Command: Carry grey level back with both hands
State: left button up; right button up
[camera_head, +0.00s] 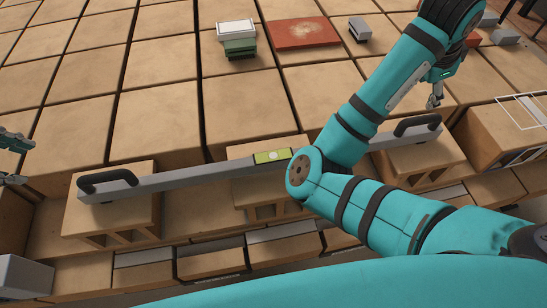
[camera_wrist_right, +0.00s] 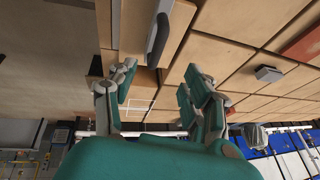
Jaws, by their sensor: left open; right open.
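The grey level (camera_head: 150,184) is a long bar with a green-yellow vial window in its middle. It lies across several hollow bricks. A black handle (camera_head: 108,180) stands at its left end and another black handle (camera_head: 417,124) at its right end. My right arm hides part of the bar. My left gripper (camera_head: 14,160) is partly in view at the left edge, open, left of the left handle and apart from it. My right gripper (camera_head: 436,97) is open, above and beyond the right handle. In the right wrist view the handle (camera_wrist_right: 157,40) shows ahead of the open right gripper (camera_wrist_right: 158,84).
Hollow bricks (camera_head: 112,211) stand under the level, on a surface of large tan blocks. Farther back lie a white and green stack (camera_head: 238,40), a red slab (camera_head: 303,32) and a small grey block (camera_head: 360,29). A box with white lines (camera_head: 500,130) stands at the right.

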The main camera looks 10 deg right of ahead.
aim_at(90, 178)
pick_arm(q)
jog(key=x, duration=1.7)
jog(key=shift+d, duration=0.25)
pick_arm(e)
jog(key=x, duration=1.7)
jog(key=shift+d, duration=0.2)
pick_arm(q)
grip_shut()
pick_arm(e)
grip_shut()
